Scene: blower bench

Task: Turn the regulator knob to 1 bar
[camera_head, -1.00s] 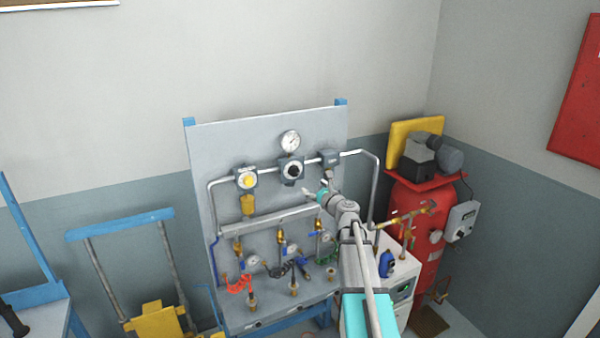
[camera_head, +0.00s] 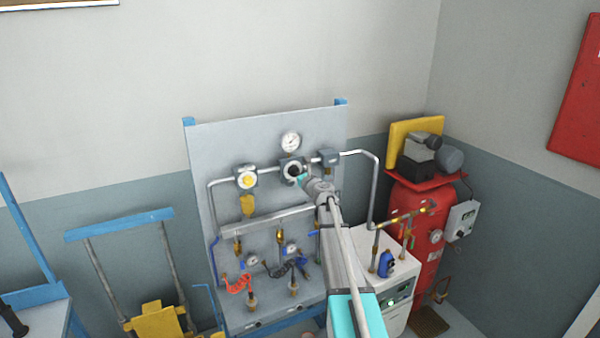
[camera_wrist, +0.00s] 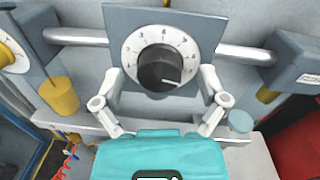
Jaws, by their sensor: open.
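The regulator knob (camera_wrist: 160,68) is black with a white pointer line and sits in a white numbered dial (camera_wrist: 138,48) on a grey square body. Its pointer aims to the lower right in the wrist view. In the head view the regulator (camera_head: 291,166) is on the panel under a round pressure gauge (camera_head: 291,142); my gripper partly covers it. My gripper (camera_wrist: 158,88) is open, with one finger to each side of the knob's lower part. I cannot tell whether the fingers touch it. The gauge's reading is too small to tell.
Grey pipes (camera_wrist: 245,52) run left and right from the regulator. A yellow-knobbed unit (camera_head: 247,180) is on the left and a grey block (camera_head: 328,158) on the right. Coloured hoses and valves hang lower on the panel (camera_head: 212,148). A red tank (camera_head: 415,225) stands to the right.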

